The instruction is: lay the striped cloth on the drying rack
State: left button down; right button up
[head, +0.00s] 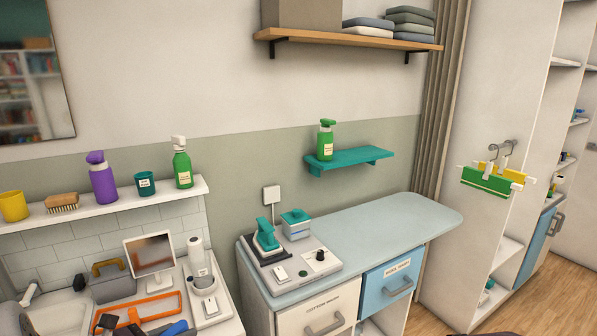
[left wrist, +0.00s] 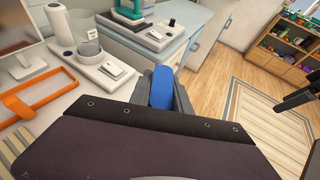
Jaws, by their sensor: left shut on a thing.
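My left gripper (left wrist: 165,100) is seen from behind its dark body in the left wrist view. Its grey fingers are shut on a smooth blue thing (left wrist: 162,86). Blue also shows at the bottom edge of the head view, beside dark parts that look like mine. I cannot make out stripes on the blue thing, and most of it is hidden. I cannot surely pick out the striped cloth or the drying rack. An orange frame (head: 150,308) lies on the white counter at the lower left; it also shows in the left wrist view (left wrist: 42,92).
The pale blue worktop (head: 370,228) is mostly clear. Green and yellow things (head: 488,180) hang on the right. A striped rug (left wrist: 268,125) lies on the floor.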

pick_arm(q)
jog(key=s+d+f+m+g+h, duration=0.1)
jog(key=s+d+f+m, duration=0.1)
jog(key=f, duration=0.5)
jog(key=s+d+f+m+g+h, duration=0.1)
jog(key=s+d+f+g+h, duration=0.1)
jog(key=d+f, duration=0.3)
notch_tip(320, 180, down, 3)
jog(key=shift+s+d+r+m, duration=0.15)
jog(key=shift+s+d+m, duration=0.15)
jog(key=shift+s+m, duration=0.1)
jog(key=shift+w+g, duration=0.1)
jog(key=shift+g, duration=0.2)
